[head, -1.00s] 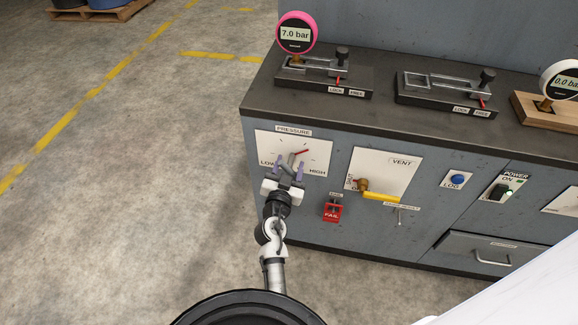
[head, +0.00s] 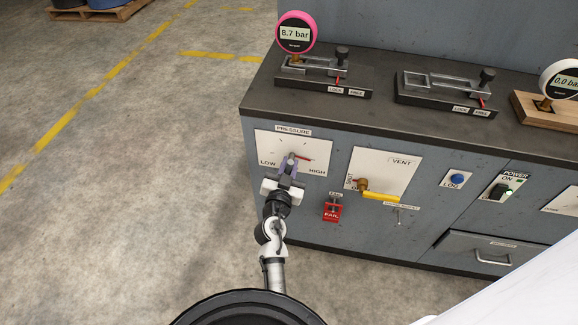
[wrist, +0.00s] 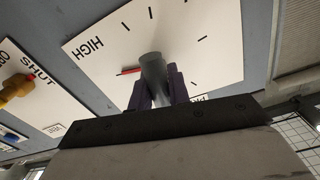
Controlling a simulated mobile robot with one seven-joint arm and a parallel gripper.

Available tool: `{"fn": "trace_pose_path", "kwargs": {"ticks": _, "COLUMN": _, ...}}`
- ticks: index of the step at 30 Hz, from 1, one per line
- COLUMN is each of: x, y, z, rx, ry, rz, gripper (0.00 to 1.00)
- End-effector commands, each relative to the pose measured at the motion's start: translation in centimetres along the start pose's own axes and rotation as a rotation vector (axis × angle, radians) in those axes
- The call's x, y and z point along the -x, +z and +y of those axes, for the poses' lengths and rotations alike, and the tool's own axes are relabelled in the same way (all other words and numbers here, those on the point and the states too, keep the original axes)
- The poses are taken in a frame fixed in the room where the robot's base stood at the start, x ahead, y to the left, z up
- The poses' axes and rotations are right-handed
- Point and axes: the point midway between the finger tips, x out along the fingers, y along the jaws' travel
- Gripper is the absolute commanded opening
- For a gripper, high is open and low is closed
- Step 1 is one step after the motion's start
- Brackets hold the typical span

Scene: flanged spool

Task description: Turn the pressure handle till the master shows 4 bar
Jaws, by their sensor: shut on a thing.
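The master gauge (head: 295,34), with a pink rim, stands at the back left of the bench and reads 8.7 bar. The pressure handle is a grey knob with a red pointer (head: 304,158) on the white PRESSURE panel (head: 265,146), marked LOW at left and HIGH at right. The pointer aims right, slightly down, toward the HIGH side. My gripper (head: 289,168) is shut on the handle. In the wrist view the purple fingers (wrist: 158,90) flank the grey knob (wrist: 152,70), and the red pointer shows beside it.
Right of the panel is the VENT panel with a yellow lever (head: 381,197). A red FAIL switch (head: 332,211) sits below, close to my wrist. A second gauge (head: 562,82) at right reads 0.0 bar.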

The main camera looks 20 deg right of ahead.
Motion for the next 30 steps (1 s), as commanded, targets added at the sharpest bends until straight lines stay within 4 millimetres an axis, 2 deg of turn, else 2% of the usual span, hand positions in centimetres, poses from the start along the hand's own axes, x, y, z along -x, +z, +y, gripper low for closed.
{"fn": "trace_pose_path", "kwargs": {"ticks": 24, "x": 0.00, "y": -0.21, "z": -0.39, "rx": -0.002, "ry": -0.008, "rz": 0.004, "gripper": 0.00}}
{"fn": "trace_pose_path", "kwargs": {"ticks": 25, "x": 0.00, "y": -0.21, "z": -0.39, "rx": -0.002, "ry": -0.008, "rz": 0.004, "gripper": 0.22}}
{"fn": "trace_pose_path", "kwargs": {"ticks": 30, "x": 0.00, "y": -0.15, "z": -0.25, "rx": -0.001, "ry": -0.005, "rz": 0.003, "gripper": 0.44}}
